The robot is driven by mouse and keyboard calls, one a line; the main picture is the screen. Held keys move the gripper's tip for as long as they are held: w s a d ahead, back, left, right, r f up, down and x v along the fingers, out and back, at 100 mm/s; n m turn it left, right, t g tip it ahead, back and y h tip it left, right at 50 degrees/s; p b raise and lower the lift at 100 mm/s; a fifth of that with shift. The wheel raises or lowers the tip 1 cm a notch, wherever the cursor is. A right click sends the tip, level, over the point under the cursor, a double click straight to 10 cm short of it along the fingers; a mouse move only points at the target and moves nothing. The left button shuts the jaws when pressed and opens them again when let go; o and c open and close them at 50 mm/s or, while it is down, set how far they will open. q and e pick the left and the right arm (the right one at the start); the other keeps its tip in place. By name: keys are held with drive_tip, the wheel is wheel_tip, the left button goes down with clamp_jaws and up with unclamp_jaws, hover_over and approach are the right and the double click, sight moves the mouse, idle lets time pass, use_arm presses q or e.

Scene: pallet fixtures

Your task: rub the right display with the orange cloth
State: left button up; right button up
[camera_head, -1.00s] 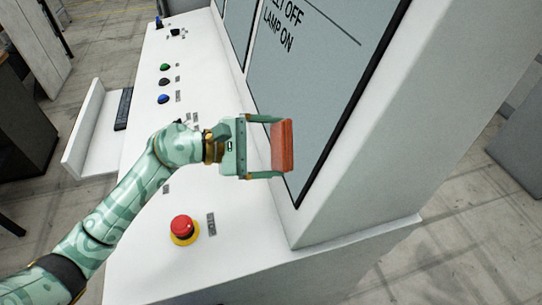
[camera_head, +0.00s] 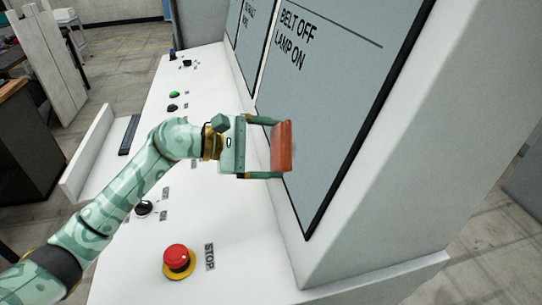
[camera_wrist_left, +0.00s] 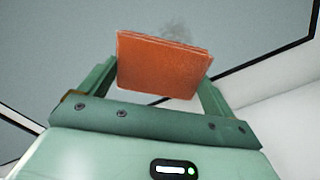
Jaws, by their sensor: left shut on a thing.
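The orange cloth (camera_head: 281,146) is a folded, flat pad held between the two fingers of my left gripper (camera_head: 276,148). In the left wrist view the cloth (camera_wrist_left: 162,65) spans the fingers, with the display's grey face behind it. The right display (camera_head: 335,90) is a grey panel with a black frame, reading "BELT OFF" and "LAMP ON". The cloth is in front of its lower left part; I cannot tell whether they touch. A faint dark smudge (camera_wrist_left: 178,32) shows on the display just beyond the cloth. My right gripper is not in view.
A second display (camera_head: 252,30) is to the left. The white console (camera_head: 225,225) below carries a red stop button (camera_head: 177,257), a green button (camera_head: 174,95) and a dark knob (camera_head: 143,208). A side tray (camera_head: 95,165) juts out left.

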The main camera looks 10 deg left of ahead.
use_arm(q)
drive_tip(key=b+v, duration=0.2)
drive_tip(key=v, duration=0.4)
idle(0.4)
drive_tip(key=b+v, duration=0.2)
drive_tip(key=v, duration=0.1)
idle(0.4)
drive_tip(key=shift+d, duration=0.1)
